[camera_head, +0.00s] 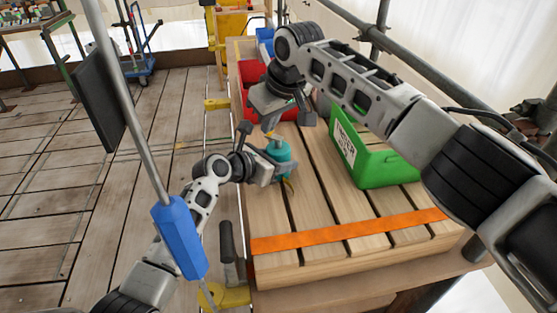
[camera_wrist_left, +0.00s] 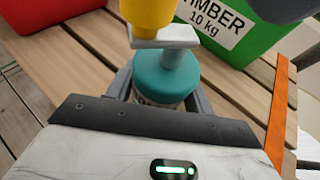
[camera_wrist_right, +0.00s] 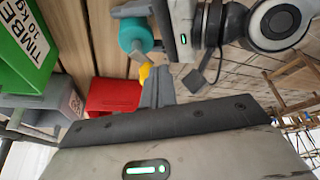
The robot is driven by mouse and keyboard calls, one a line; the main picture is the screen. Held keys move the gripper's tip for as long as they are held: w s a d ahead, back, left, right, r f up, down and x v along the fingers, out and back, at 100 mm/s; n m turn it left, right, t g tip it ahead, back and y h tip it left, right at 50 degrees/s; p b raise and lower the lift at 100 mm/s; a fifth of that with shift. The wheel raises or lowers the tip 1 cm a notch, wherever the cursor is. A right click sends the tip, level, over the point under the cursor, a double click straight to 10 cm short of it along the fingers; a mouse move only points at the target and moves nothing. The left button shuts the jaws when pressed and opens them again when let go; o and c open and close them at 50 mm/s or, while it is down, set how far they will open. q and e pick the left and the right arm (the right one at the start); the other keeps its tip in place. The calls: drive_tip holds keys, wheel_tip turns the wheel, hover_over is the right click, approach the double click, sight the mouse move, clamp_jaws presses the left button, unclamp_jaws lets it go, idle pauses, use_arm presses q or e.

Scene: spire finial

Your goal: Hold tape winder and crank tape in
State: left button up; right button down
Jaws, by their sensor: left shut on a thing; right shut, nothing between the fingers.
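The tape winder (camera_head: 284,153) has a teal round body; it also shows in the left wrist view (camera_wrist_left: 166,76) with a grey crank arm (camera_wrist_left: 163,37) and a yellow knob (camera_wrist_left: 148,12) on top. My left gripper (camera_head: 273,165) is shut around its body and holds it over the slatted table. My right gripper (camera_head: 270,122) is above the winder, shut and empty. In the right wrist view its fingertips (camera_wrist_right: 155,72) are right at the yellow knob (camera_wrist_right: 144,74); whether they touch it I cannot tell.
A green bin (camera_head: 385,160) labelled timber stands right of the winder. Red (camera_head: 252,76) and blue (camera_head: 265,36) bins stand farther back. An orange strip (camera_head: 345,233) crosses the front of the wooden table (camera_head: 330,253). Grey scaffold poles run along the right side.

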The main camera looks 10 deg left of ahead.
sight(268, 152)
drive_tip(key=shift+f, duration=0.15)
drive_tip(key=shift+f, duration=1.4)
drive_tip(key=shift+w+a, duration=0.3)
drive_tip(key=shift+w, duration=0.5)
drive_tip(key=shift+a, duration=0.15)
drive_tip(key=shift+r, duration=0.1)
wheel_tip(268, 152, up, 7)
idle(0.5)
